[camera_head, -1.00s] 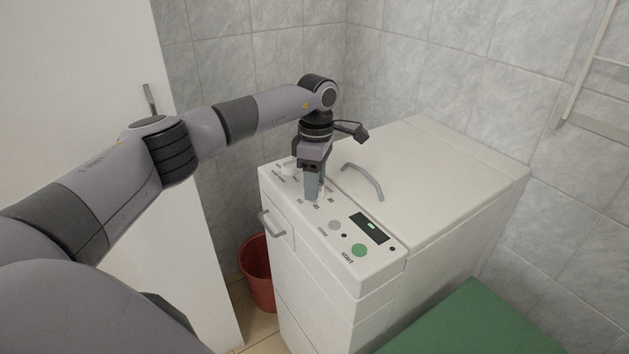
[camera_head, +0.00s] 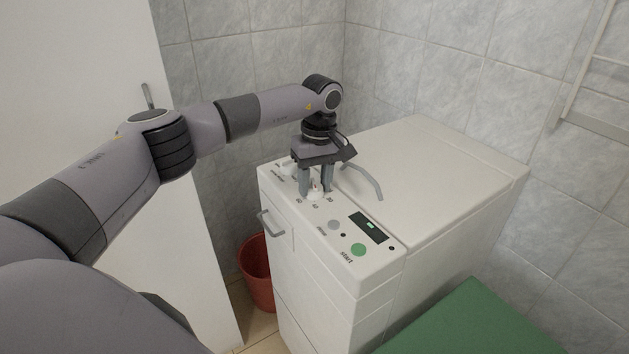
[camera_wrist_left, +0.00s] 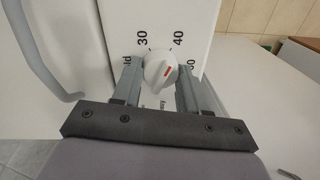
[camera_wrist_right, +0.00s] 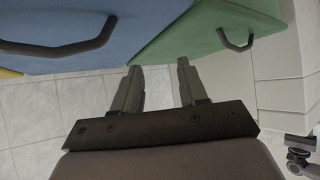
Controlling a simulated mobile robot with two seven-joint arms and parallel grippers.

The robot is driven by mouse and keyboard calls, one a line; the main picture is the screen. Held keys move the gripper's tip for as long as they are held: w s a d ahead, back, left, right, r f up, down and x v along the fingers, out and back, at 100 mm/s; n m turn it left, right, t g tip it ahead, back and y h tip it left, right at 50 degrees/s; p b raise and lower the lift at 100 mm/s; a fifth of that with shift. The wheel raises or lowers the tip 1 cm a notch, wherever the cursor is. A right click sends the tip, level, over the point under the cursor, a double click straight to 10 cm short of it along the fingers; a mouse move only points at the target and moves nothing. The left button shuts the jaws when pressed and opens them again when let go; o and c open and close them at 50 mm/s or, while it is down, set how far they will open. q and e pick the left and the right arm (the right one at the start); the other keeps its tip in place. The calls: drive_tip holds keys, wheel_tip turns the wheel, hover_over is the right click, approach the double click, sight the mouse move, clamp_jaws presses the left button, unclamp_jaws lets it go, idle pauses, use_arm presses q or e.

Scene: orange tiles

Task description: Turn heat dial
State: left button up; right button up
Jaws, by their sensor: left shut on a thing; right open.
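The heat dial (camera_head: 316,191) is a white round knob on the control panel of the white washing machine (camera_head: 440,165). In the left wrist view the dial (camera_wrist_left: 160,68) has a red mark aimed up and right, between the 40 and the 60 labels; the 30 is at its upper left. My left gripper (camera_head: 316,190) points down at the panel, with one finger on each side of the dial, shut on it. In the right wrist view my right gripper (camera_wrist_right: 160,78) is open and empty, away from the machine's panel; it is not in the head view.
The panel also has a dark display (camera_head: 369,227), a green button (camera_head: 359,250) and a grey button (camera_head: 334,225). A curved grey handle (camera_head: 366,183) rises close to the left gripper. A red bin (camera_head: 258,270) stands beside the machine. Green (camera_wrist_right: 205,32) and blue (camera_wrist_right: 60,22) handled fronts are near the right gripper.

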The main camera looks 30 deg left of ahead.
sight(318, 186)
use_arm(q)
drive_tip(key=shift+m, duration=0.6)
drive_tip(key=o, duration=1.1)
drive_tip(key=shift+d, duration=0.1)
drive_tip(key=shift+c, duration=0.2)
drive_tip(key=shift+r, duration=0.15)
drive_tip(key=r, duration=0.7)
drive_tip(key=shift+w+d+b, duration=0.15)
drive_tip(key=shift+w+b, duration=0.05)
drive_tip(key=shift+b, duration=0.15)
use_arm(e)
drive_tip(key=shift+f, duration=0.3)
